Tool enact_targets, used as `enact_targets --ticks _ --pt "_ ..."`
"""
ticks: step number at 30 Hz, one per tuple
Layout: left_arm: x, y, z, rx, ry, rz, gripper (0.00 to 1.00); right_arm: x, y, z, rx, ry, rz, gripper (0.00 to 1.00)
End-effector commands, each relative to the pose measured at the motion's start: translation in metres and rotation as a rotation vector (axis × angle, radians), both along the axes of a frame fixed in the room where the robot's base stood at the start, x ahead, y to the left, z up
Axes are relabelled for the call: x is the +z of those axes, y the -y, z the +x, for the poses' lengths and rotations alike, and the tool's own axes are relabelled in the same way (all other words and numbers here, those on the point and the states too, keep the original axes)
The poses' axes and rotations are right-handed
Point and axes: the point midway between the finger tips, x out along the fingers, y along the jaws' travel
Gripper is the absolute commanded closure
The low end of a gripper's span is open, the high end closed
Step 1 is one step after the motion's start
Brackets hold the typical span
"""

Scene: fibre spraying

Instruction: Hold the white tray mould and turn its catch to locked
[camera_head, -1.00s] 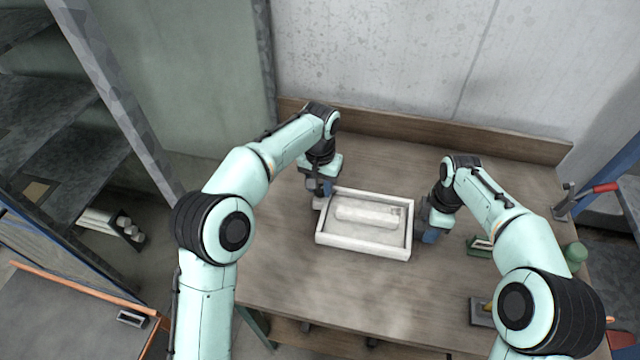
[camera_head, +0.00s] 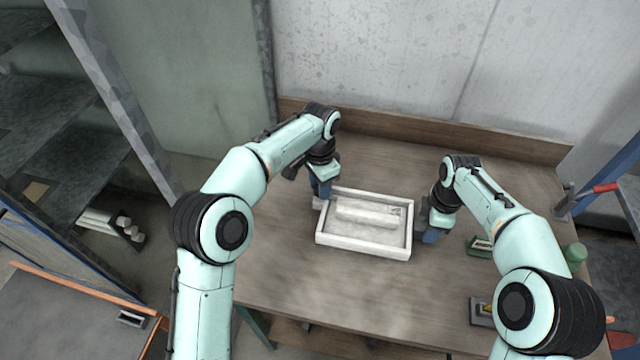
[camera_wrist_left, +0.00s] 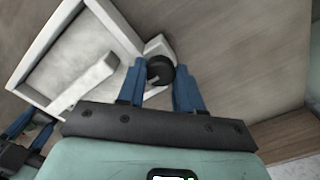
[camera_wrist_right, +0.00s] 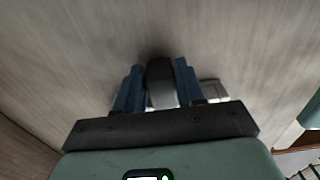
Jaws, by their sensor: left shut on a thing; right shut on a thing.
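The white tray mould (camera_head: 362,246) lies flat on the wooden bench, with a pale raised bar (camera_head: 367,213) inside it. Its rim also shows in the left wrist view (camera_wrist_left: 47,42). My left gripper (camera_head: 321,196) is at the mould's left side. In the left wrist view its blue fingers are shut on the dark round catch (camera_wrist_left: 160,70), which sits on a white block at the mould's edge. My right gripper (camera_head: 431,236) is at the mould's right side, shut on a dark grip (camera_wrist_right: 160,72). The fingers partly hide both held parts.
A green item (camera_head: 480,246) and a grey tool (camera_head: 482,312) lie on the bench right of my right gripper. A green jar (camera_head: 575,254) stands at the right edge. A wooden upstand (camera_head: 420,130) runs along the back. The bench front is clear.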

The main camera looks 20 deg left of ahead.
Motion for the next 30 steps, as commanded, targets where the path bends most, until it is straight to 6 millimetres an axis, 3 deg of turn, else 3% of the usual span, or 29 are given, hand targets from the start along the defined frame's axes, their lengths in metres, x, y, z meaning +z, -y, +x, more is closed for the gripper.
enact_targets --ticks 14,15,16,17,26,30 --pt "0.002 0.000 0.000 -0.012 0.003 -0.001 0.95 0.001 -0.001 0.000 0.001 0.002 0.001 1.00" --pt "0.002 0.000 0.000 -0.012 0.003 -0.001 0.52 0.001 -0.001 0.000 0.001 0.002 0.001 1.00" --pt "0.002 0.000 0.000 -0.012 0.003 -0.001 0.42 0.001 -0.001 0.000 0.001 0.002 0.001 1.00" --pt "0.002 0.000 0.000 -0.012 0.003 -0.001 0.39 0.001 -0.001 0.000 0.001 0.002 0.001 1.00" --pt "0.002 0.000 0.000 -0.011 0.001 0.000 0.39 0.001 -0.001 0.000 0.001 0.002 0.001 1.00" --pt "0.015 0.000 0.001 -0.010 0.004 -0.001 0.39 0.001 -0.001 0.000 0.001 0.002 0.001 1.00"
